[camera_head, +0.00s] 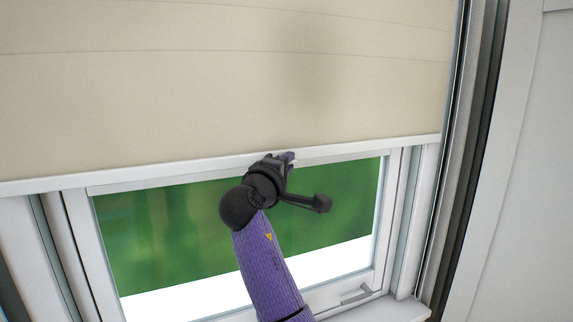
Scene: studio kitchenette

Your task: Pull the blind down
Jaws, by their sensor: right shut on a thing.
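The blind (180,95) is a cream fabric sheet that covers the upper part of the window in the head view. Its white bottom bar (120,172) runs across the picture, slightly tilted up to the right. My right gripper (288,159) is at the middle of this bar and is shut on it; the wrist hides part of the fingers. The purple arm comes up from the bottom, in front of the glass. My left gripper is not in the view.
Below the bar, the window (160,240) shows green outside and has a white frame. A handle (357,296) is at the lower right of the frame, above the sill (385,311). A dark vertical edge and a pale wall (530,180) are at the right.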

